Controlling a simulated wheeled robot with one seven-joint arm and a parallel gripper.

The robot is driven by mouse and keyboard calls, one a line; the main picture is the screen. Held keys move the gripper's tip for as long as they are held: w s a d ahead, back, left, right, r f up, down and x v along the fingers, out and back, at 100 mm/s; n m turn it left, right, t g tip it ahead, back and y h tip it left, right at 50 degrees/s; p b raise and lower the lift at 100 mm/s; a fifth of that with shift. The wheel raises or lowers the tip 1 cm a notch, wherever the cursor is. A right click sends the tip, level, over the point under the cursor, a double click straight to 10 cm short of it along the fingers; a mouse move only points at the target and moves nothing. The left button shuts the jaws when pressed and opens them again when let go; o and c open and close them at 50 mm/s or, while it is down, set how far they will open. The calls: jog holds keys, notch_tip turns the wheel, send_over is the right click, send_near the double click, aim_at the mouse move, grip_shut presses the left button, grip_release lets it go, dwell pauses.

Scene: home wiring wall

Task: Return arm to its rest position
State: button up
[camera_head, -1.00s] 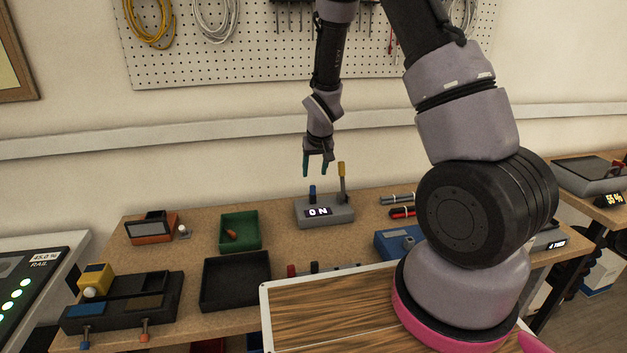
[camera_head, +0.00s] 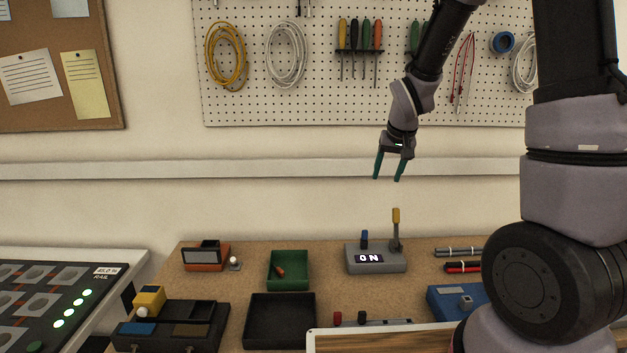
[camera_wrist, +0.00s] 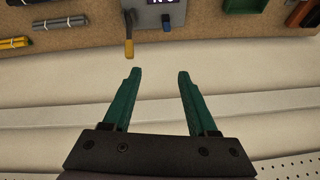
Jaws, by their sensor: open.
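My gripper (camera_head: 388,178) is open and empty, with green fingers pointing down. It hangs in the air in front of the wall, above the grey switch box (camera_head: 376,261) and apart from it.
The workbench holds a green tray (camera_head: 289,286) with an orange piece, a black tray (camera_head: 280,347), an orange device (camera_head: 204,259) and a blue box (camera_head: 456,303). Behind are the wall rail (camera_head: 270,169) and a pegboard (camera_head: 320,100) with cables and tools. Air around the gripper is clear.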

jog(key=s+d+r+m+t+y, duration=0.1)
jog(key=s+d+r+m+t, duration=0.1)
jog(key=s+r, duration=1.7)
jog(key=s, duration=0.4)
jog(key=shift+d+r+m+y, duration=0.15)
jog(key=shift+d+m+y, duration=0.15)
jog(key=shift+d, duration=0.05)
